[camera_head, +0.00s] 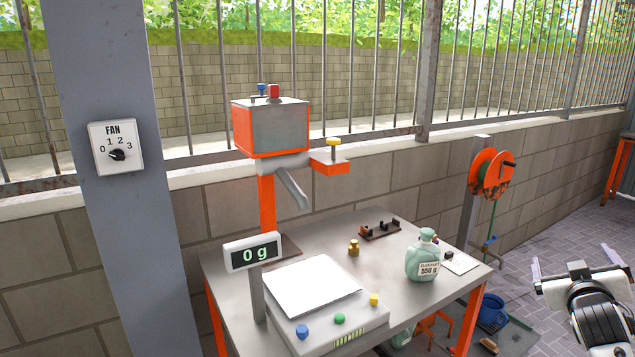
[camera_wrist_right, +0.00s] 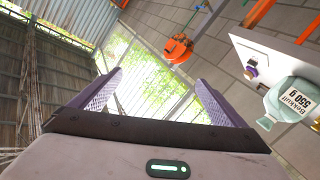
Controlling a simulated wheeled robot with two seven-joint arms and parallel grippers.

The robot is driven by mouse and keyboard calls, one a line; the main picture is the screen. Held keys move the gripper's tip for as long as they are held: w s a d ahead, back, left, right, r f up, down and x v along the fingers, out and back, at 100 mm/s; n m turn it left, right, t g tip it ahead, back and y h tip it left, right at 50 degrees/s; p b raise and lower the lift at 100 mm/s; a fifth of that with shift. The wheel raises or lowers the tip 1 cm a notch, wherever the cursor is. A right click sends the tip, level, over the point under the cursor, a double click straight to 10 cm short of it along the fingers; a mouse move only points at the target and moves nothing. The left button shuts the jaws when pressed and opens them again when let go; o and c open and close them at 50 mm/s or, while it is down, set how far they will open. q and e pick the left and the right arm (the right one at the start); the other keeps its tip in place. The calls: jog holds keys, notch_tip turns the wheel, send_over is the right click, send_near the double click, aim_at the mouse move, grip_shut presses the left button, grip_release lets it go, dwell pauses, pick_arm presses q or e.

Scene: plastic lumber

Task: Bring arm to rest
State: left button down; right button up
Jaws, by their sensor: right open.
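My right gripper (camera_head: 571,258) is at the right edge of the head view, to the right of the metal table (camera_head: 225,277) and apart from it. Its two purple-grey fingers stand apart with nothing between them. In the right wrist view the open fingers (camera_wrist_right: 160,80) point toward the fence and wall, with the table tilted at the right. Part of my right arm is cut off by the picture's edge. My left arm and gripper are not in view.
On the table stand a scale (camera_head: 312,285) reading 0 g, a green bottle (camera_head: 422,258) labelled 550 g and a small brass weight (camera_head: 353,248). An orange hose reel (camera_head: 491,173) is on a post behind. Paving at right is open.

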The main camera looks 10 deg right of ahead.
jog(key=s+d+r+h, duration=0.1)
jog(key=s+d+r, duration=0.1)
jog(key=d+r, duration=0.35)
jog(key=s+a+f+n+y, duration=0.1)
jog(key=a+f+n+y, duration=0.15)
jog(key=a+f, duration=0.4)
jog(key=s+a+f+n+y, duration=0.1)
jog(key=a+f+n+y, duration=0.2)
jog(key=f, duration=0.6)
jog(key=s+a+f+n+g+y, duration=0.1)
jog(key=s+a+f+y, duration=0.1)
jog(key=s+a+f, duration=0.65)
jog(key=s+a+f+n+g+y, duration=0.25)
jog(key=s+a+f, duration=0.35)
jog(key=a+f, duration=0.45)
jog(key=s+a+f+g+y, duration=0.1)
jog(key=s+a+f, duration=0.3)
jog(key=s, duration=0.2)
jog(key=s+a+f+g+y, duration=0.1)
jog(key=s+a+f+y, duration=0.1)
jog(key=s+a+f, duration=0.35)
jog(key=a+r+m, duration=0.1)
jog(key=a+m, duration=0.4)
jog(key=a, duration=0.3)
jog(key=shift+s+a+r+t+y, duration=0.3)
jog(key=shift+a+r+t, duration=0.1)
jog(key=shift+t, duration=0.05)
